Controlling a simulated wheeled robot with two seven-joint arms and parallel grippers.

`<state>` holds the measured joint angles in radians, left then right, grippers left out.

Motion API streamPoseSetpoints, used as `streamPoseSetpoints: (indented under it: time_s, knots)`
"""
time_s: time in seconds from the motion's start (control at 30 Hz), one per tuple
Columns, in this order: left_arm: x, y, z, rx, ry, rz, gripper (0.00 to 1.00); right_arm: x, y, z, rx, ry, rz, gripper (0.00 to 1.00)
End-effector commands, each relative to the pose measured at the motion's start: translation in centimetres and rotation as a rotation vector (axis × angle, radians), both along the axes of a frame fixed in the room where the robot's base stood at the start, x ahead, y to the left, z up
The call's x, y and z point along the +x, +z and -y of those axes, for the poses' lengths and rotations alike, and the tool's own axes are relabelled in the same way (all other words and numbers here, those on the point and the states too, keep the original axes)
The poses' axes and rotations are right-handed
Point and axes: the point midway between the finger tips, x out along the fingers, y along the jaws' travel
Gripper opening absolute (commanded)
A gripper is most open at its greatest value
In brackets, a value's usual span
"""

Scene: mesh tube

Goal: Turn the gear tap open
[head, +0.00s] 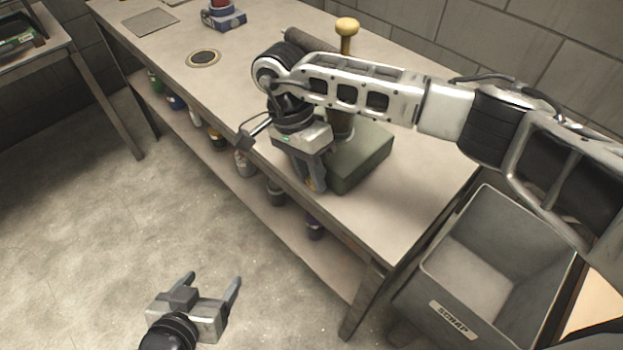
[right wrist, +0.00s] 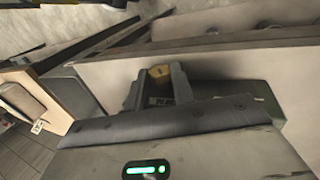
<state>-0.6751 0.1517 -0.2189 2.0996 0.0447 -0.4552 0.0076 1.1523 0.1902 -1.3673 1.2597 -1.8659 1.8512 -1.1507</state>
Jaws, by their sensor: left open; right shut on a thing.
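The gear tap unit stands on the workbench, with a green block base (head: 365,158), a brownish upright post and a yellow knob (head: 347,27) on top. My right arm crosses in front and hides much of it. My right gripper (head: 314,182) points down at the front left side of the green block. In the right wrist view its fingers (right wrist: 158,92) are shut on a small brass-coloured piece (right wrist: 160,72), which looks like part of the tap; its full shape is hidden. My left gripper (head: 212,282) is open and empty, low over the floor, away from the bench.
A grey scrap bin (head: 455,318) stands at the right end. A dark cylinder (head: 308,40) lies behind my right arm.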

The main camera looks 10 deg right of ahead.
Motion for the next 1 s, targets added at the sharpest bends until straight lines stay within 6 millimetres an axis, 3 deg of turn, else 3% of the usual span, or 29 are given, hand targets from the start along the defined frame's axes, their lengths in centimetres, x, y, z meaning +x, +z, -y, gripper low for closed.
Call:
streamPoseSetpoints:
  time_s: [0.53,0.57,0.63,1.0]
  knots:
    - [0.25,0.13,0.25,-0.021,0.01,0.009,0.71,0.1,0.07,-0.01,-0.021,0.0,-0.025,0.02]
    - [0.25,0.13,0.24,-0.02,0.011,0.009,0.71,0.1,0.07,-0.01,-0.021,0.0,-0.025,0.27]
    - [0.25,0.13,0.23,-0.02,0.011,0.009,0.71,0.1,0.05,-0.01,-0.021,0.0,-0.025,0.46]
    - [0.25,0.0,0.2,-0.019,0.011,0.01,0.71,0.24,0.39,-0.13,-0.019,-0.001,-0.024,0.46]
